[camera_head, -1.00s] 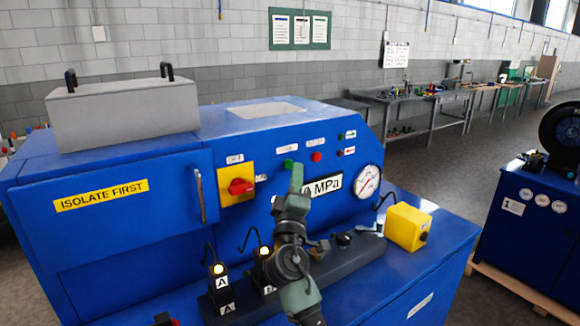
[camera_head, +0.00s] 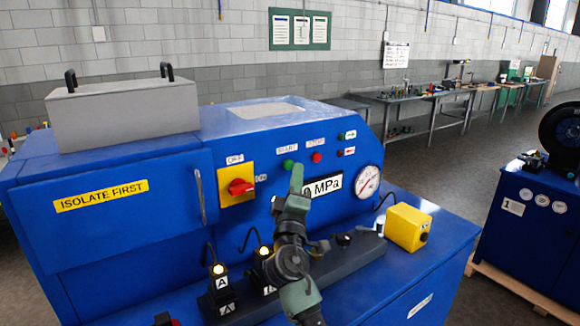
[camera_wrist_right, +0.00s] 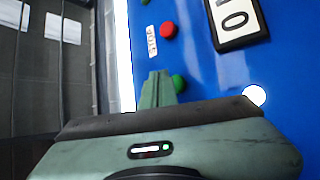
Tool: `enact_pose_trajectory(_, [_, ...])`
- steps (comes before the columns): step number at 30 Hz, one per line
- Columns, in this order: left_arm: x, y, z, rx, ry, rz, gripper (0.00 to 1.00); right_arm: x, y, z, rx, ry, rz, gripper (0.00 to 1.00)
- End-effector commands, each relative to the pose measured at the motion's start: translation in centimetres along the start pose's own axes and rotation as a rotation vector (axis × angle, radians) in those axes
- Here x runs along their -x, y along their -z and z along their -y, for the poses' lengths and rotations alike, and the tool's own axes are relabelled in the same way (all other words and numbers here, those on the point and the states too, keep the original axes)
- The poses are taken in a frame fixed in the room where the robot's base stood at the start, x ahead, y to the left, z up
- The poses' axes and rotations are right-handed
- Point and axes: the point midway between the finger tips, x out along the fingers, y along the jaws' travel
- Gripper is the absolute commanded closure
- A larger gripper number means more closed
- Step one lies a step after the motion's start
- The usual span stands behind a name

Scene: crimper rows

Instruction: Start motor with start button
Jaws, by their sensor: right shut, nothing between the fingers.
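The green start button (camera_head: 288,164) is on the sloped blue panel, below a white START label (camera_head: 287,149). It also shows in the right wrist view (camera_wrist_right: 179,83), just right of my fingertips. My right gripper (camera_head: 297,172) is shut and empty. Its fingertips point up at the panel, just right of and slightly below the button in the head view. I cannot tell whether they touch the panel. The red stop button (camera_head: 317,157) is to the right of the green one, under its own label. My left gripper is not in view.
A red rotary switch (camera_head: 241,187) on a yellow plate is left of the buttons. Lit devices (camera_head: 218,285) and a yellow box (camera_head: 408,227) stand on the ledge below.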

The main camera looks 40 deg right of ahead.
Motion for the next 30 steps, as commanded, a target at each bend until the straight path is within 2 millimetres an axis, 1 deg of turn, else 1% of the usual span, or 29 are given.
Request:
enact_pose_trajectory(15, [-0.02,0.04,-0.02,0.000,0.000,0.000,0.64,-0.01,0.00,0.01,0.000,0.000,0.000,1.00])
enact_pose_trajectory(23, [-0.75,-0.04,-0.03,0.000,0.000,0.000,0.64,-0.47,0.34,0.45,0.000,-0.001,0.000,1.00])
enact_pose_trajectory(30, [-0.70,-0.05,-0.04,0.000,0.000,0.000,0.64,-0.60,0.44,0.41,0.000,0.000,0.000,1.00])
